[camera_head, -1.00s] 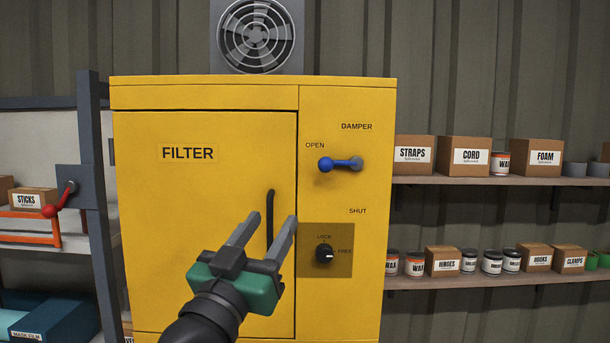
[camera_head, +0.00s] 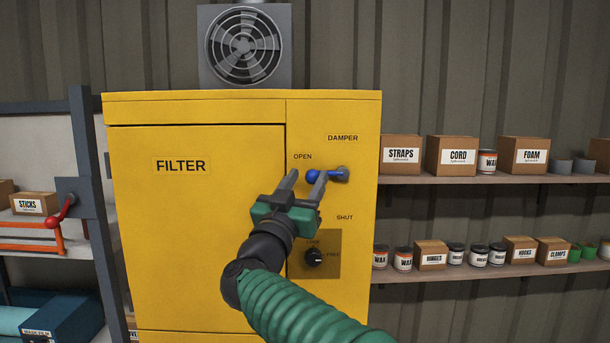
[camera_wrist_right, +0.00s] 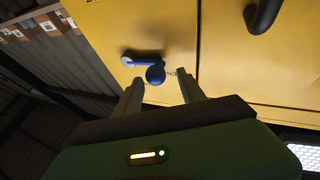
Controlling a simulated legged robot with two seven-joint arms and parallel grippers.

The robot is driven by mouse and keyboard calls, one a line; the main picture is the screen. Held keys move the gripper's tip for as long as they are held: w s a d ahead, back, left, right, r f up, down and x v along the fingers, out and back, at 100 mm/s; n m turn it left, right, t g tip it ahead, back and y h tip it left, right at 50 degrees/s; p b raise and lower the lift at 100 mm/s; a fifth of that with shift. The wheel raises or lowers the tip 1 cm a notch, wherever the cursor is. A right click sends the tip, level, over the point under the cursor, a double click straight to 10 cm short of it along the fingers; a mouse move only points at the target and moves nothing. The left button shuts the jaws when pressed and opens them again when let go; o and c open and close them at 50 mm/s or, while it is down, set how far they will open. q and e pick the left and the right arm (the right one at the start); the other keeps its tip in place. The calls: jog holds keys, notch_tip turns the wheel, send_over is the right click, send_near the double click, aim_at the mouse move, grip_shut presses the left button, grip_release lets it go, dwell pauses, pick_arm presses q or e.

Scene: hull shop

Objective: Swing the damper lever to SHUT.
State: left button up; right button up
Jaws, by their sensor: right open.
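The blue damper lever (camera_head: 327,175) is on the yellow filter cabinet, with its pivot at the right and its knob at the left by the OPEN label. The SHUT label is lower, below the pivot. My right gripper (camera_head: 307,174) is open in front of the lever, its fingers pointing up near the knob; one finger overlaps the lever in the head view. In the right wrist view the knob (camera_wrist_right: 155,74) shows between and beyond the two fingertips, with nothing held. Whether a finger touches it I cannot tell. My left gripper is not in view.
A dark lock knob (camera_head: 314,257) sits on a brown plate below the lever, partly behind my gripper. The cabinet door handle (camera_wrist_right: 264,14) shows in the wrist view. Shelves (camera_head: 470,179) with boxes and tins stand right; a red-handled lever (camera_head: 55,220) is at left.

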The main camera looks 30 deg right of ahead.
jog(key=shift+d+f, duration=0.2)
jog(key=shift+d, duration=0.4)
jog(key=shift+w+d+f, duration=0.2)
jog(key=shift+w+d, duration=0.15)
jog(key=shift+d, duration=0.05)
jog(key=c, duration=0.5)
jog(key=shift+a+r, duration=0.1)
jog(key=shift+a, duration=0.15)
grip_shut()
jog(key=shift+s+r, duration=0.1)
jog(key=shift+r, duration=0.05)
